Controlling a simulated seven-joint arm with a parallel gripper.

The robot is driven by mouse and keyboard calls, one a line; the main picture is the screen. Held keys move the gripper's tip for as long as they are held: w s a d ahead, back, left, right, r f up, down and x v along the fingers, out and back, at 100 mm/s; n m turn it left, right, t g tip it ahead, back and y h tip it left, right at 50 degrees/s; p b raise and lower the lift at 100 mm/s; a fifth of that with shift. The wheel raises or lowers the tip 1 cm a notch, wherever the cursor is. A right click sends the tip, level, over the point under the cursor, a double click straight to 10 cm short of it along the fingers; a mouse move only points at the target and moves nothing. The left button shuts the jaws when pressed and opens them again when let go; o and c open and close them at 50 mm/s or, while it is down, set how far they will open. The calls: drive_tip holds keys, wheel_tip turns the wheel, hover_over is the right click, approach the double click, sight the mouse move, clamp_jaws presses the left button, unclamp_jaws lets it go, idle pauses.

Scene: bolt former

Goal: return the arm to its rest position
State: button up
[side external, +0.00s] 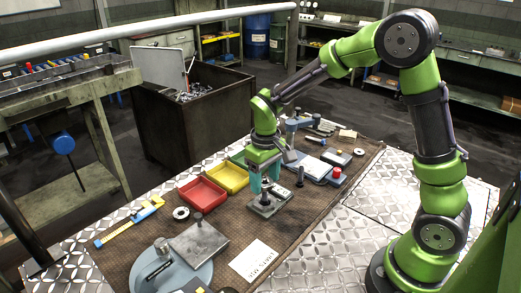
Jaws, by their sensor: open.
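My gripper (265,184) is at the end of the green arm, pointing down over the middle of the brown mat (297,225). Its teal fingers are apart, just above or beside a small metal block (267,203) with a short upright pin. I cannot tell whether the fingers touch the block. No object shows held between them.
A red tray (202,193) and a yellow tray (229,176) lie left of my gripper. A blue-based device (309,168) with a red button (337,171) stands behind right. A yellow-blue caliper (130,222), a metal plate (199,241) and a white card (254,260) lie nearer the front.

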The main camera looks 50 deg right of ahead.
drive_tip(key=m, duration=0.6)
drive_tip(key=shift+m, duration=0.3)
drive_tip(key=m, duration=0.7)
drive_tip(key=c, duration=0.8)
drive_tip(key=shift+o, duration=0.2)
drive_tip(key=n, duration=0.2)
drive_tip(key=shift+n, duration=0.3)
drive_tip(key=shift+r, duration=0.1)
drive_tip(key=shift+r, duration=0.1)
